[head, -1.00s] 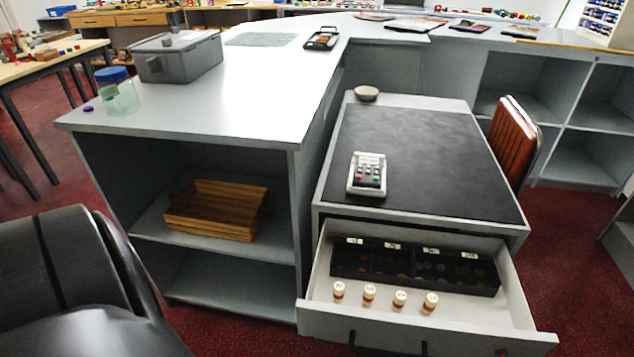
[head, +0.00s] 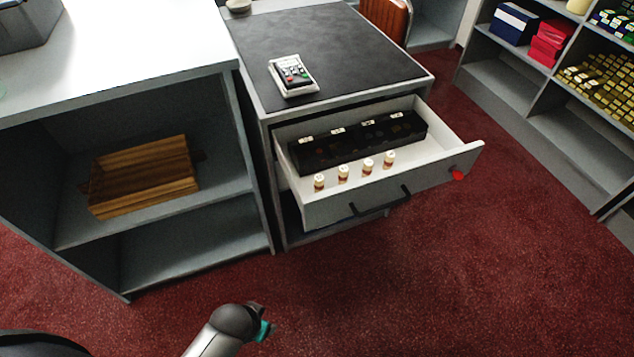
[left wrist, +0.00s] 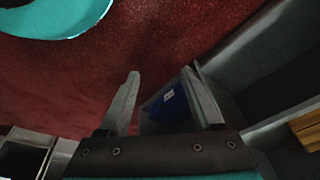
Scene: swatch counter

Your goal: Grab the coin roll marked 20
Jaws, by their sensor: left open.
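Several small upright coin rolls (head: 343,172), pale with brown bands, stand in a row in the front of the open drawer (head: 440,165). The marks on their tops are too small to read, so I cannot tell which is marked 20. My left gripper (left wrist: 160,74) shows in the left wrist view with its fingers apart and nothing between them. It is not near the rolls; no roll shows in that view. In the head view only a grey and teal link of my arm shows at the bottom. My right gripper is not in view.
A black coin tray (head: 360,143) lies in the drawer behind the rolls. A calculator (head: 292,75) rests on the dark desktop above. A wooden tray (head: 145,177) sits in the shelf unit at left. The red carpet (head: 400,280) before the drawer is clear.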

